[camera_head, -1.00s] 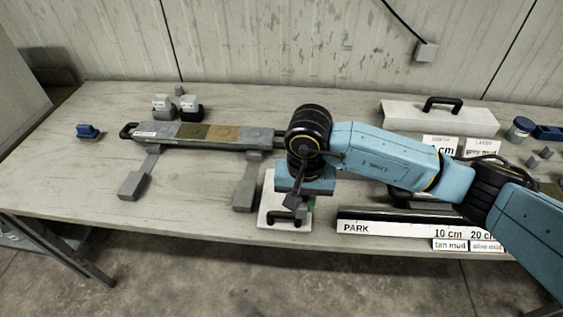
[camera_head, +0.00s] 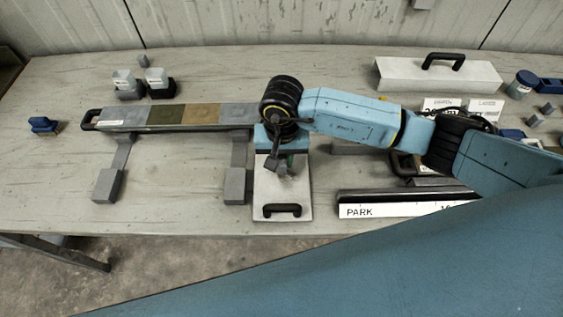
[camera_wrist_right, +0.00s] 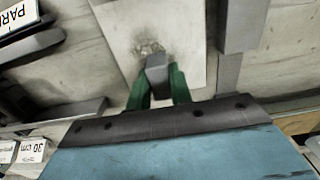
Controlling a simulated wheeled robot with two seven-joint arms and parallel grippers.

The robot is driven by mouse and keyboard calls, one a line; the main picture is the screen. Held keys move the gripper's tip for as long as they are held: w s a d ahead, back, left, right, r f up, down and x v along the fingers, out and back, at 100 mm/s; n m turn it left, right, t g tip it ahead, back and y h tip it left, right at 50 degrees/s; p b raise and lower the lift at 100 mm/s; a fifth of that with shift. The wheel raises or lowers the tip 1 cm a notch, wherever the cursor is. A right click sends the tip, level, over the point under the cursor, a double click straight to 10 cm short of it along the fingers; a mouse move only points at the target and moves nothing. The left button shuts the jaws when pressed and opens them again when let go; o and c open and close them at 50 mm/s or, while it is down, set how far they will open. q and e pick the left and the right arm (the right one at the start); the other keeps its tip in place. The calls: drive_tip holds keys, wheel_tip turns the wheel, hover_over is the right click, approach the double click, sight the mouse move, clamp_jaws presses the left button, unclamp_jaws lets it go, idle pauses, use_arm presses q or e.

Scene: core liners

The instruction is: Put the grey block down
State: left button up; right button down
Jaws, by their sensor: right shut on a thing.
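My right gripper (camera_head: 284,165) is over the far part of a pale board with a black handle (camera_head: 283,203). In the right wrist view its green fingers (camera_wrist_right: 158,86) are shut on a small grey block (camera_wrist_right: 157,70). The block shows against the pale board (camera_wrist_right: 118,28), beside a dark gritty smudge on it. I cannot tell whether the block touches the board. In the head view the block is mostly hidden by the gripper and wrist. My left gripper is not in view.
A long tray with coloured core sections (camera_head: 92,117) lies left of the gripper on grey supports (camera_head: 108,186). A PARK rail (camera_head: 395,209) is to the right. A pale lidded box (camera_head: 405,75) stands behind. The table's left front is clear.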

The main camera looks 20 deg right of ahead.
sight(282, 166)
wheel_tip(282, 166, down, 3)
drive_tip(key=shift+r, duration=0.1)
drive_tip(key=shift+f, duration=0.25)
drive_tip(key=c, duration=1.3)
unclamp_jaws()
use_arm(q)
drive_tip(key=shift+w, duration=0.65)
use_arm(e)
drive_tip(key=shift+o, duration=0.2)
drive_tip(key=shift+r, duration=0.15)
drive_tip(key=shift+r, duration=0.2)
use_arm(q)
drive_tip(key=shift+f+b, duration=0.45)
drive_tip(key=shift+b, duration=0.1)
use_arm(e)
wheel_tip(282, 166, up, 12)
drive_tip(key=shift+f, duration=0.1)
